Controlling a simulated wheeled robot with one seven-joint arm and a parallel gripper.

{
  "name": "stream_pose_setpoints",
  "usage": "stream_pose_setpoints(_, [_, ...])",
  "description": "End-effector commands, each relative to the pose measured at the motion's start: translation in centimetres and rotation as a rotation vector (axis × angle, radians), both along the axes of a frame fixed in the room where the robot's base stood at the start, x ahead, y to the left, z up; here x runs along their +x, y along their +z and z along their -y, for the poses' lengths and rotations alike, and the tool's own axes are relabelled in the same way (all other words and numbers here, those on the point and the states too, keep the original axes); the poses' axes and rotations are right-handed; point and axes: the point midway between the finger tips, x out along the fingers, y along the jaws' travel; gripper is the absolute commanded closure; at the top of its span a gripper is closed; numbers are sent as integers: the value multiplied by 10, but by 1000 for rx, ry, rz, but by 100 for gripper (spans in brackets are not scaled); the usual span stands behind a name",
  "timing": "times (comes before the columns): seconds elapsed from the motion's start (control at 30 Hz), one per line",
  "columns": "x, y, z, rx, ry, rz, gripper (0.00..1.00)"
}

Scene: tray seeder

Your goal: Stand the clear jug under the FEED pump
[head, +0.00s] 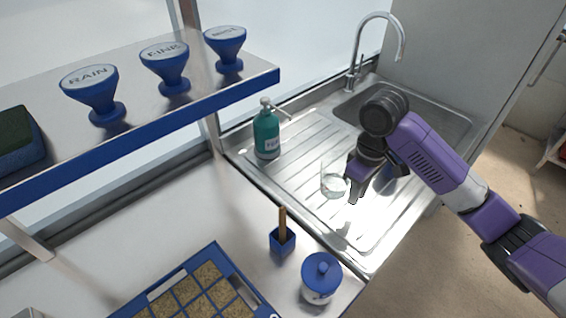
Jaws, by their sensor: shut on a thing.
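The clear jug (332,186) is over the ribbed drainboard of the steel sink, small and see-through. My gripper (351,188) comes in from the right and is shut on it at its right side. Whether the jug touches the drainboard cannot be told. The teal pump bottle (267,138) stands upright on the drainboard to the left of the jug, its spout pointing right toward the jug's side. Its label is partly legible and seems to start with F. The jug is apart from the bottle, not below the spout.
The sink bowl and tap (354,75) are behind. A blue-edged shelf (150,125) with several labelled blue roses is at left. A blue holder (282,241), a blue-lidded pot (321,283) and a seed tray (215,254) are in front. The drainboard between bottle and jug is clear.

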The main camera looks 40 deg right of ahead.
Motion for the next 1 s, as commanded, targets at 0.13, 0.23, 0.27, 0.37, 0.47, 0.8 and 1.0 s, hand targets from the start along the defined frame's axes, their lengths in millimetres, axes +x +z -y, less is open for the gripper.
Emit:
stream_pose_setpoints(0.13, [23, 0, -2, 1, 4, 0, 100])
stream_pose_setpoints(0.23, [41, -1, -3, 0, 5, 1, 100])
stream_pose_setpoints(0.27, [46, -1, -3, 0, 4, 0, 100])
stream_pose_setpoints(0.37, [64, -1, -4, 1, 4, 0, 100])
stream_pose_setpoints(0.47, [82, -1, -4, 0, 3, 1, 100])
stream_pose_setpoints(0.8, [142, -3, -7, 0, 3, 1, 100])
stream_pose_setpoints(1.0, [169, 0, -6, 0, 2, 0, 100])
